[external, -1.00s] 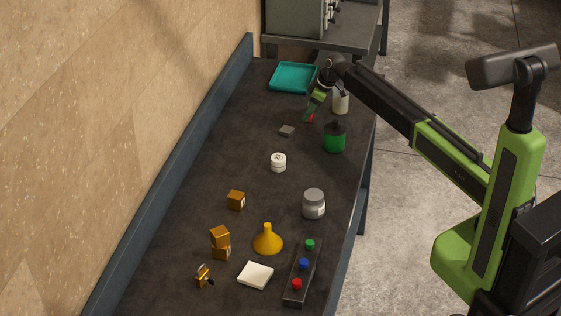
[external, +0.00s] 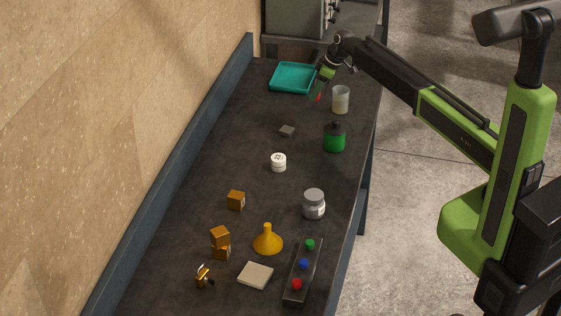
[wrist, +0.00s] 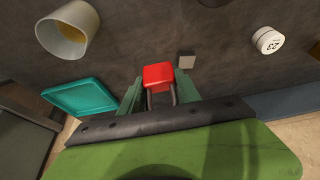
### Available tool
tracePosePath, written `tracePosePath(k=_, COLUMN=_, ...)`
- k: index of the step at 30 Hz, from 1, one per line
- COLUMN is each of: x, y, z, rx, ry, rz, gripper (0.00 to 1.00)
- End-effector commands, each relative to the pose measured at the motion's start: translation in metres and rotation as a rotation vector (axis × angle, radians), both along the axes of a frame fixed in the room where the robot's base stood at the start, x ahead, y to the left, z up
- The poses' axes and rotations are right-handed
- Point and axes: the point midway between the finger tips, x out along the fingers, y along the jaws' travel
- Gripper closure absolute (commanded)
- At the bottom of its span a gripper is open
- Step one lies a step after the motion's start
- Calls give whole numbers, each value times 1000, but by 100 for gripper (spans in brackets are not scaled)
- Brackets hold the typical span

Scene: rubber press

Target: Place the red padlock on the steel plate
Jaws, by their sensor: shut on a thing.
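The red padlock (wrist: 157,74) is between the fingers of my gripper (wrist: 159,93), its shackle towards the palm and its red body pointing out. In the external view the padlock (external: 318,97) is a small red spot below my gripper (external: 320,90), above the far part of the bench. A small grey square, which looks like the steel plate (external: 287,130), lies flat on the bench, nearer the camera and left of my gripper. In the wrist view this plate (wrist: 187,60) shows just beyond the padlock to the right, apart from it. Its top looks bare.
A teal tray (external: 292,78) lies left of my gripper and a pale cup (external: 341,99) stands right of it. A green bottle (external: 334,138) and a white round tub (external: 278,162) stand near the plate. The bench around the plate is clear.

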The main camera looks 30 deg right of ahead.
Motion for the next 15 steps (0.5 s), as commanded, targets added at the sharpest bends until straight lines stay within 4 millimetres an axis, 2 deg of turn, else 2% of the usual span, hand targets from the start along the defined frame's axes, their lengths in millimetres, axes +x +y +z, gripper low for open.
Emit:
tracePosePath(k=1, x=-16, y=1, z=11, rx=0, ry=0, rz=4, gripper=100)
tracePosePath(k=3, x=-23, y=1, z=13, rx=1, ry=-1, rz=8, gripper=100)
tracePosePath(k=8, x=-16, y=12, z=-2, rx=1, ry=-1, rz=11, gripper=100)
tracePosePath(k=15, x=7, y=71, z=-43, rx=0, ry=-1, rz=12, gripper=100)
